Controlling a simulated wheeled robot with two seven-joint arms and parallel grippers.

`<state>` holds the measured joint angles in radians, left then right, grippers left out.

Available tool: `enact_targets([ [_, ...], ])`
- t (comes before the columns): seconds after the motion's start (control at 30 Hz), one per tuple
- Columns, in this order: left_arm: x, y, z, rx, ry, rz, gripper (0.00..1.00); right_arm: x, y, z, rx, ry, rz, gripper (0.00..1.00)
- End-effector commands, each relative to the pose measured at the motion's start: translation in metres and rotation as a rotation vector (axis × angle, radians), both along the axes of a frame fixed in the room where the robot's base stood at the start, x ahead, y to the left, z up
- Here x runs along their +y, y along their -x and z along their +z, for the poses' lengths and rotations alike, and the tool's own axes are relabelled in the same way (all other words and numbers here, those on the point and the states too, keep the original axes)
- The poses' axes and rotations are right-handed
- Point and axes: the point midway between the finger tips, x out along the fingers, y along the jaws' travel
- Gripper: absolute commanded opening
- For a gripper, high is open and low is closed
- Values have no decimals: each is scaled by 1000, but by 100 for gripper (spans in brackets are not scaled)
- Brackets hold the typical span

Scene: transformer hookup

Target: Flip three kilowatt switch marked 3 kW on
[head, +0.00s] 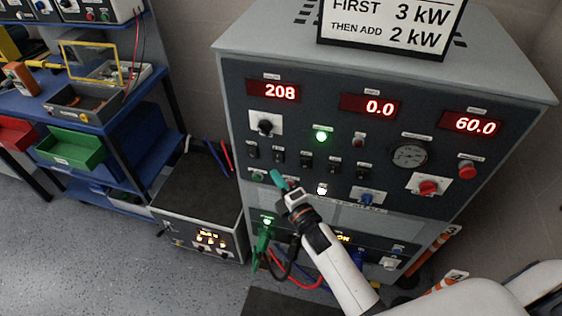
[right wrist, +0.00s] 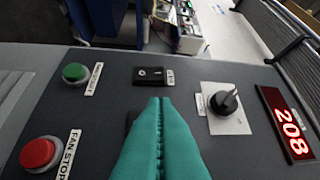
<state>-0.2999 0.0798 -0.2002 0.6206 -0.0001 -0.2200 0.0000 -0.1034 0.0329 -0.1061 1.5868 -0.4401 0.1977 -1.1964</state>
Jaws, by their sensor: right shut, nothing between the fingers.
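The grey load cabinet (head: 233,100) has a row of small black switches (head: 305,160) below its displays. The small labels there are too small to read, so I cannot tell which switch is marked 3 kW. My right gripper (head: 277,178) has teal fingers, shut and empty, in front of the panel just below the left part of the row. In the right wrist view the shut fingertips (right wrist: 161,99) point at the panel, just below a black switch (right wrist: 153,76) with a small label. The fingers partly hide another dark part. Contact cannot be told. My left gripper is out of view.
A selector knob (right wrist: 225,102), a green button (right wrist: 75,73) and a red FAN STOP button (right wrist: 40,153) surround the fingertips. The displays read 208 (head: 274,91), 0.0 (head: 370,106) and 60.0 (head: 472,124). A sign (head: 392,24) on top says first 3 kW, then add 2 kW.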

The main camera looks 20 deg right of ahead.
Motion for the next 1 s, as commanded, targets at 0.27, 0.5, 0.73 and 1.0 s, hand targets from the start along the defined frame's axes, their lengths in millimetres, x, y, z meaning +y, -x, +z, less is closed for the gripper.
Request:
enact_targets([
  [0.27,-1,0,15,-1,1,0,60,-17,-34,6,0,1,0,0],
  [0.5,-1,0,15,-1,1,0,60,-21,-39,5,1,-2,0,0],
  [0.73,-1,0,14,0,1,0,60,-22,-40,5,0,-1,0,0],
  [1.0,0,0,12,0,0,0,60,-25,-45,8,-1,0,-1,0],
])
